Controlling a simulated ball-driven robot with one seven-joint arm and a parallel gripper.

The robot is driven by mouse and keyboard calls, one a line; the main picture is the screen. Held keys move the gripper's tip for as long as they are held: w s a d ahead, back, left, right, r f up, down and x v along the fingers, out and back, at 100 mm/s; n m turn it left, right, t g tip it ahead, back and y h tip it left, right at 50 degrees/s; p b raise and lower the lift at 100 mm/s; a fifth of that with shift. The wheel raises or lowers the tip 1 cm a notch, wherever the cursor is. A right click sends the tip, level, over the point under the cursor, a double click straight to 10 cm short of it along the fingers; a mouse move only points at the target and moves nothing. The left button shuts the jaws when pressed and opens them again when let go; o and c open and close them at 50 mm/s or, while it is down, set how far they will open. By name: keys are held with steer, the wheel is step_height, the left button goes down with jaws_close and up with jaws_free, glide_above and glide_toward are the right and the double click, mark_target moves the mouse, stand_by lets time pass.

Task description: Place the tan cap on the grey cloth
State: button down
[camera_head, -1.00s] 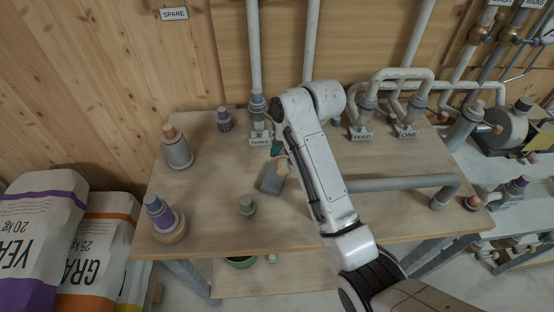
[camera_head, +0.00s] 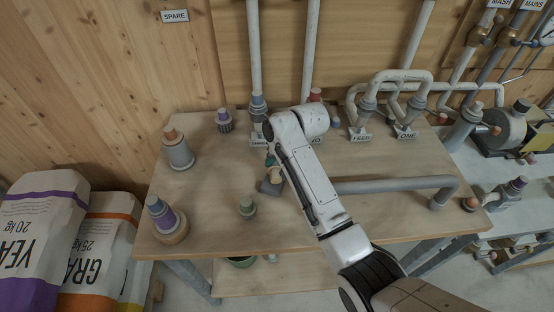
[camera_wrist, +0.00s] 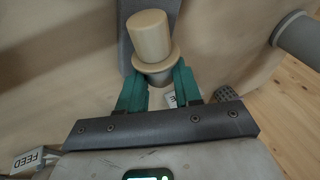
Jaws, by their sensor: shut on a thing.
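The tan cap (camera_wrist: 150,38), a short cylinder with a wider flange, is held between the teal fingers of my gripper (camera_wrist: 160,88) in the wrist view. The fingers are shut on its lower part, below the flange. In the head view my gripper (camera_head: 271,161) is over the table, and the cap (camera_head: 276,174) shows small at its fingertips. The grey cloth (camera_head: 267,188) lies just under and beside the cap, partly hidden by it and my arm. It also shows as a grey strip behind the cap in the wrist view (camera_wrist: 125,45). I cannot tell whether cap and cloth touch.
Other capped fittings stand at left, one orange-topped (camera_head: 178,150) and one purple-banded (camera_head: 166,220). Pipes rise at the table's back; a grey pipe (camera_head: 395,184) lies at right. The front middle is mostly bare.

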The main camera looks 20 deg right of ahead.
steer(key=c, duration=0.8)
jaws_free()
steer(key=v, duration=1.2)
steer(key=shift+r, duration=0.15)
steer(key=shift+a, duration=0.1)
